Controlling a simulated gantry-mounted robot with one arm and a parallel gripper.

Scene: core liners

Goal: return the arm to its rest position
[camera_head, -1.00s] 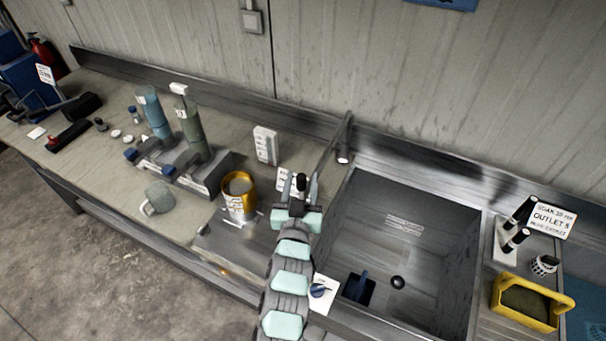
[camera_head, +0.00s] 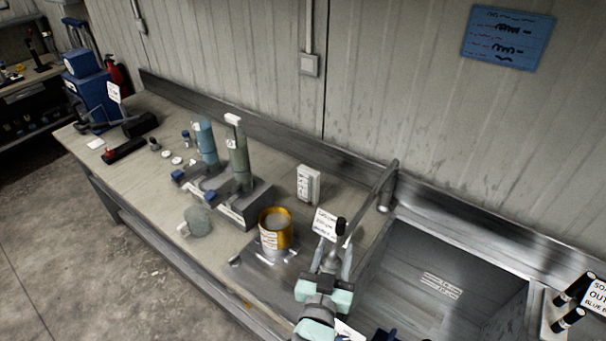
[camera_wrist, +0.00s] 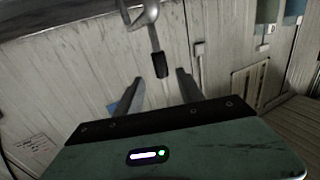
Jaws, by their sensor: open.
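My gripper (camera_head: 332,263) is in the lower middle of the head view, over the bench at the left edge of the sink. Its two fingers are apart, with nothing seen between them. In the wrist view my gripper (camera_wrist: 157,92) shows two separate fingers against the wall panels. A grey tap (camera_head: 380,190) with a dark end rises just behind it in the head view. The tap also shows in the wrist view (camera_wrist: 150,18), beyond the fingertips. I cannot tell whether the fingers touch it.
A yellow can (camera_head: 275,230) stands left of my gripper. A greenish mug (camera_head: 198,221) is near the front edge. The sink (camera_head: 450,285) lies to the right.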

